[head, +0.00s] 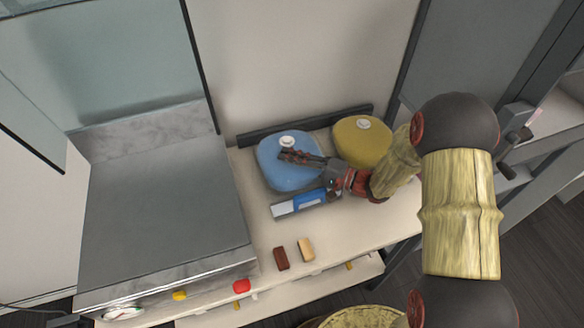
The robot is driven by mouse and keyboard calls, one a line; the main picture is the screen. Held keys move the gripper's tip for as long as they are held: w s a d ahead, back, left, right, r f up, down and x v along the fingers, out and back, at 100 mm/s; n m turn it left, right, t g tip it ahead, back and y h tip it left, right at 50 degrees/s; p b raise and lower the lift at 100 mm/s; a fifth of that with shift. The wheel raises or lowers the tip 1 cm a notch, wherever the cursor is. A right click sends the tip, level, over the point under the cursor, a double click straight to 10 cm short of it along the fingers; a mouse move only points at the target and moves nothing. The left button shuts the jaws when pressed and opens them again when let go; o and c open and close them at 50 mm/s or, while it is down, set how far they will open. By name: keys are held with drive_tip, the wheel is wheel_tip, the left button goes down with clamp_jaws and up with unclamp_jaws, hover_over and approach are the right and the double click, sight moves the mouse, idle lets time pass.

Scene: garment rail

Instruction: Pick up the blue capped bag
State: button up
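The blue capped bag (285,172) lies on the pale counter, left of a yellow bag. Its round white cap (287,142) shows near its top edge. My gripper (284,155) reaches in from the right, with its fingers over the upper part of the blue bag, just below the cap. I cannot tell whether the fingers touch the bag or hover above it. The gap between the fingers is too small to make out. The bag's right edge is partly hidden by my gripper.
A yellow capped bag (358,146) lies right of the blue one, partly behind my arm. A blue-and-white box (301,204) lies just in front. A brown block (281,258) and a tan block (306,250) are near the front edge. A grey-topped unit (160,210) stands left.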

clamp_jaws()
idle(0.8)
